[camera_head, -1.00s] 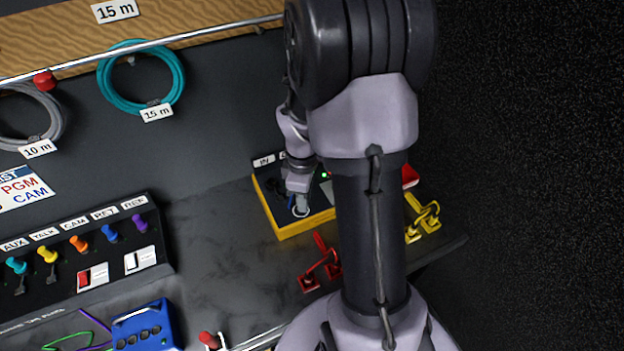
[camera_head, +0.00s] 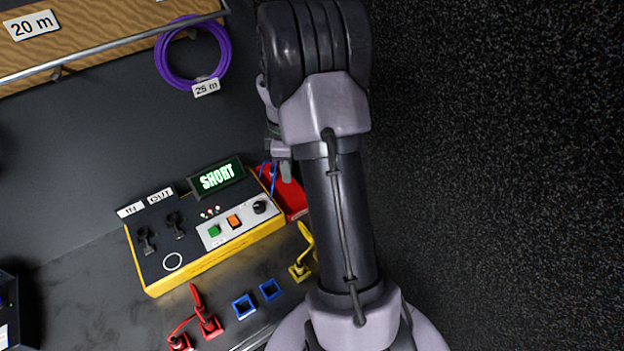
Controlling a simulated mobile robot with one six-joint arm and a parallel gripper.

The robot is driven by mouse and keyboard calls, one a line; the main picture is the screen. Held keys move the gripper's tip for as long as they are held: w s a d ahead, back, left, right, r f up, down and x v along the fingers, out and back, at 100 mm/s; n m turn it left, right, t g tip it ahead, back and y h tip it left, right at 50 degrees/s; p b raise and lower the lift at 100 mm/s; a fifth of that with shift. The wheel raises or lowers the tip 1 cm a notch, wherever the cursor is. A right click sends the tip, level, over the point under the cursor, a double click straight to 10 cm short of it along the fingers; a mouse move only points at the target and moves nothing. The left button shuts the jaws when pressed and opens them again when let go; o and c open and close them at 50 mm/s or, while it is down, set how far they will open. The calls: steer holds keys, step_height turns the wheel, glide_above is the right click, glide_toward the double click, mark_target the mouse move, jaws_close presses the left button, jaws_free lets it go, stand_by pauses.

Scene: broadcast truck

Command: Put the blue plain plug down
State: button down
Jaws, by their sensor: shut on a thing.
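My gripper (camera_head: 285,168) is partly hidden behind my own arm, above the right rear corner of the yellow tester. A blue lead (camera_head: 273,178) hangs at the gripper, in front of a red box. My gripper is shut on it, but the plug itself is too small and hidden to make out. Two blue square holders (camera_head: 243,306) (camera_head: 270,290) lie empty on the bench in front of the tester.
The yellow tester (camera_head: 205,258) has a lit display (camera_head: 217,178) reading SHORT. The red box (camera_head: 291,197) stands behind its right end. A red lead (camera_head: 196,318) and a yellow lead (camera_head: 302,262) sit beside the blue holders. A purple coil (camera_head: 165,62) hangs behind.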

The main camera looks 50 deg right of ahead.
steer(key=f+b, duration=0.2)
steer(key=f, duration=0.3)
steer(key=f+b, duration=0.2)
steer(key=f, duration=0.3)
steer(key=shift+w+d, duration=0.1)
steer(key=shift+d, duration=0.1)
steer(key=shift+f+b, duration=0.15)
steer(key=shift+b, duration=0.2)
steer(key=c, duration=1.3)
jaws_free()
